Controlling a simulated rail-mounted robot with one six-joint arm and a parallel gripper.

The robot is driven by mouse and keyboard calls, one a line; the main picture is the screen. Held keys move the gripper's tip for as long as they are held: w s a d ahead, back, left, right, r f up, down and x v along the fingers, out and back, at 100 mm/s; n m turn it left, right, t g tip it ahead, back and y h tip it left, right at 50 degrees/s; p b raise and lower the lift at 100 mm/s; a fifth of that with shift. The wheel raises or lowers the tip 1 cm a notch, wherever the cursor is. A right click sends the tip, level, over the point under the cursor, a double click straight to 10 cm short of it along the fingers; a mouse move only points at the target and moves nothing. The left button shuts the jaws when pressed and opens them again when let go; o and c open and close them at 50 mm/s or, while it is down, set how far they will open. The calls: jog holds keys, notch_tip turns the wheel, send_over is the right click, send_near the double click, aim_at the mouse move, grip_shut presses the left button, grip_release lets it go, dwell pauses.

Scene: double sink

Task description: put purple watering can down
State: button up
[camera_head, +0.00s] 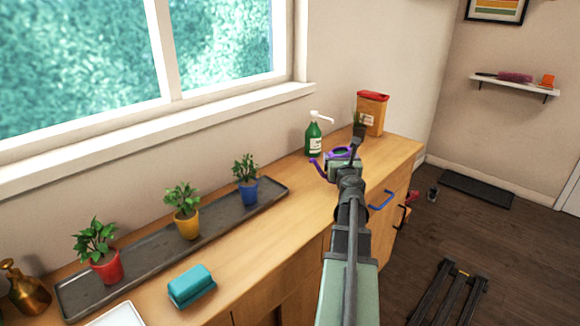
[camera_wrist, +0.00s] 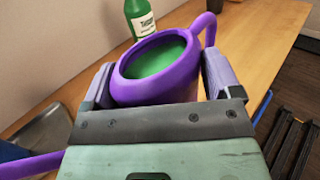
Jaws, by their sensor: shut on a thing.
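The purple watering can (camera_wrist: 185,85) sits between the two fingers of my gripper (camera_wrist: 155,88) in the wrist view. Its round opening faces up and shows green inside. Its handle rises at the right and its spout reaches out at the lower left. In the head view, the can (camera_head: 316,168) is mostly hidden behind my gripper (camera_head: 344,158), over the far part of the wooden counter (camera_head: 290,222). My gripper is shut on the can. I cannot tell whether the can's base touches the counter.
A grey tray (camera_head: 140,255) holds red, yellow and blue pots. A teal sponge-like block (camera_head: 191,286) lies in front. The counter between is clear.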

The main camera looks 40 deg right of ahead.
jog(key=shift+w+a, duration=0.15)
jog(key=shift+d, duration=0.2)
jog(key=f+b+x, duration=0.1)
jog(key=x, duration=0.5)
jog(key=f+b+x, duration=0.1)
jog(key=x, duration=0.4)
jog(key=f+b+x, duration=0.2)
jog(key=x, duration=0.4)
jog(key=shift+w+d, duration=0.15)
jog(key=shift+d, duration=0.25)
jog(key=shift+r, duration=0.25)
jog(key=shift+f, duration=0.25)
jog(key=o, duration=1.1)
jog(key=shift+r, duration=0.1)
jog(key=shift+c, duration=0.2)
jog(key=shift+r+p, duration=0.2)
jog(key=shift+p, duration=0.1)
jog(key=v, duration=1.2)
jog(key=shift+a, duration=0.15)
jog(key=shift+f, duration=0.1)
